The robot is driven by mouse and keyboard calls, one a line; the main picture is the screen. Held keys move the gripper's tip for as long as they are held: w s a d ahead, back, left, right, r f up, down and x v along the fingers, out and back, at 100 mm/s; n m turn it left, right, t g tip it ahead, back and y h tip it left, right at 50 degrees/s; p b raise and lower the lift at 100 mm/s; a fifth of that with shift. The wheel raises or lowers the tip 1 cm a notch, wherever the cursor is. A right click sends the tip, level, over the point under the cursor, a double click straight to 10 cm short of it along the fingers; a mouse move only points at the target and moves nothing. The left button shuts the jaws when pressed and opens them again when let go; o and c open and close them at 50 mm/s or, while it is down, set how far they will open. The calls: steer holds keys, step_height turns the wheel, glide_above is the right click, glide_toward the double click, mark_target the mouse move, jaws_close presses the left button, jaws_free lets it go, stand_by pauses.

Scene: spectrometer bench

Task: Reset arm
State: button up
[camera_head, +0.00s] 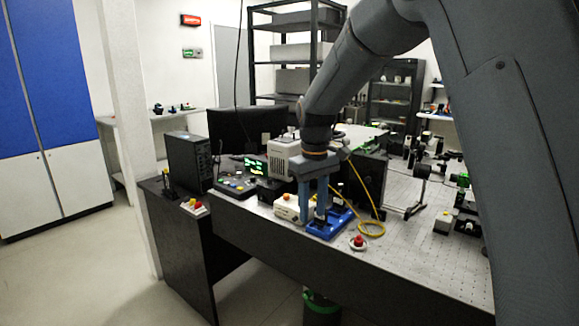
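My gripper (313,215) points down at the front edge of the optical bench (410,265). Its two fingers stand apart with a gap between them, and I see nothing clearly held. The fingers are in front of a blue tray (325,232) and partly hide it. My arm reaches in from the upper right, bends at the top, and comes down to the gripper. Whether the fingertips touch the tray or hang above it, I cannot tell.
A white box (287,207) is left of the fingers, and a red button (358,241) is right of the tray. A yellow cable (381,200) loops behind. A control panel (235,186) and monitor (243,128) stand left; optics (422,172) fill the right. Floor at left is clear.

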steer(key=s+d+f+m, duration=0.2)
steer(key=s+d+f, duration=0.1)
steer(key=s, duration=0.5)
steer(key=s+d+f+m, duration=0.2)
steer(key=s+d, duration=0.4)
steer(key=s, duration=0.3)
steer(key=s+d+f+m, duration=0.2)
steer(key=s+d+f, duration=0.2)
steer(key=s, duration=0.5)
steer(key=shift+d+f+m+t, duration=0.2)
steer(key=shift+f+m+t, duration=0.05)
steer(key=shift+m+t, duration=0.05)
steer(key=shift+s+f, duration=0.1)
steer(key=shift+s, duration=0.2)
steer(key=shift+c, duration=0.5)
